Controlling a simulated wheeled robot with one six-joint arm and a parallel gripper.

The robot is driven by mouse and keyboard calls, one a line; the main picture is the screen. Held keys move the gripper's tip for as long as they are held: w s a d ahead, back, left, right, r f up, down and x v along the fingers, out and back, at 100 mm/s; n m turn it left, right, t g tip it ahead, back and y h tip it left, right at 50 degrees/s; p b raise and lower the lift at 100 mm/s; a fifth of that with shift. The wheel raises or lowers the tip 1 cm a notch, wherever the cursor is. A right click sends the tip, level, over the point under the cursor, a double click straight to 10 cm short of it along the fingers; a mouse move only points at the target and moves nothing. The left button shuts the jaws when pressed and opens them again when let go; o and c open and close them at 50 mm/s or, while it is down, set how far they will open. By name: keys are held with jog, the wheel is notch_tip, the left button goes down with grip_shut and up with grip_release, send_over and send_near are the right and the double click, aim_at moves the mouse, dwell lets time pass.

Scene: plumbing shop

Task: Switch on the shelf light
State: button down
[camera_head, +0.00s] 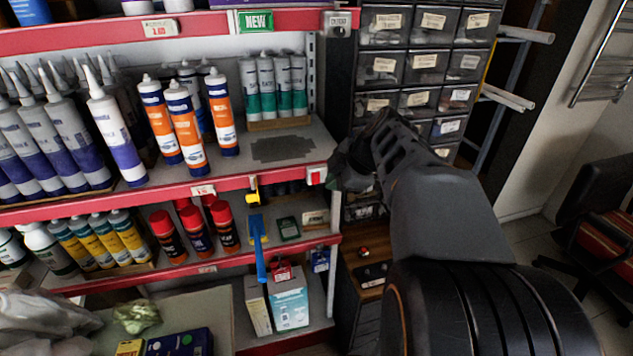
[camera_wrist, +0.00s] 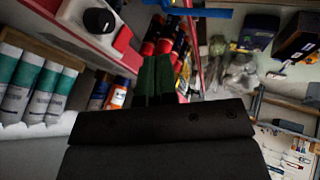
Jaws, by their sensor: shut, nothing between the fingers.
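A small white and red box (camera_head: 316,176), which looks like a switch, sits on the red front edge of the middle shelf (camera_head: 235,184), at its right end. In the wrist view a pale box with a dark rounded part (camera_wrist: 98,21) sits on a red edge at the upper left; I cannot tell for sure that it is the same box. My gripper (camera_head: 346,170) is just right of the switch-like box, apart from it as far as I can see. Its dark green fingers (camera_wrist: 156,78) are together and empty. Whether the light is on cannot be told.
Orange and white cartridges (camera_head: 185,130) stand on the middle shelf, with a bare dark patch (camera_head: 283,149) near its right end. Red-capped cans (camera_head: 195,232) stand below. A blue tool (camera_head: 258,245) hangs from the shelf edge. A drawer cabinet (camera_head: 425,60) stands behind my arm.

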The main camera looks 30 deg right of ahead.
aim_at(320, 181)
jog(key=shift+w+a+f+p, duration=0.1)
jog(key=shift+w+f+p, duration=0.2)
jog(key=shift+w+f, duration=0.55)
jog(key=shift+w+f+p, duration=0.3)
jog(key=shift+w+f, duration=0.2)
jog(key=shift+w, duration=0.7)
jog(key=shift+w+a+f+p, duration=0.1)
jog(key=shift+w+f+p, duration=0.2)
jog(key=shift+w+f, duration=0.55)
jog(key=shift+w+r, duration=0.15)
jog(key=shift+w+b, duration=0.15)
jog(key=shift+b, duration=0.65)
